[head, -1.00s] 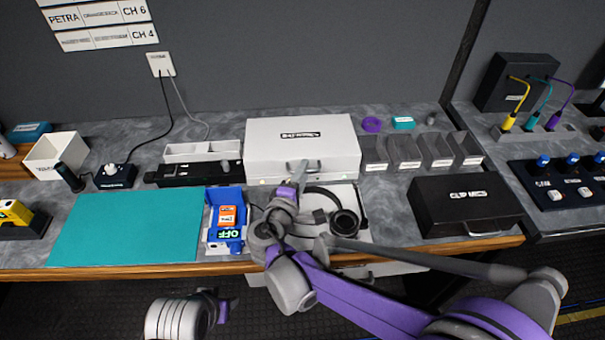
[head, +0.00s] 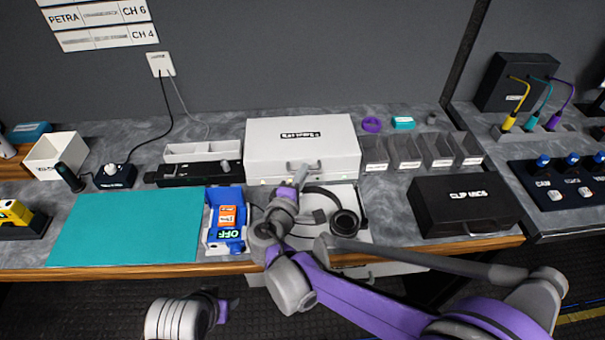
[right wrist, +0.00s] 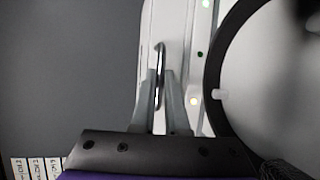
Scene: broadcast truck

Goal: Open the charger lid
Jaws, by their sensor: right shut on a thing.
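The white charger case (head: 330,150) stands at the back of the counter, its lid down, with a dark label on top and a wire handle on its front edge. The handle (right wrist: 160,62) shows as a thin metal loop in the right wrist view. My right gripper (head: 300,176) reaches the front of the case at the handle. In the right wrist view its two fingers (right wrist: 161,98) are closed on the lower part of the loop. Small green and amber lights (right wrist: 193,101) show on the case front beside the fingers.
A headset (head: 345,222) lies on a white tray under my right forearm. A black case (head: 465,203) and grey dividers (head: 408,152) stand to the right.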

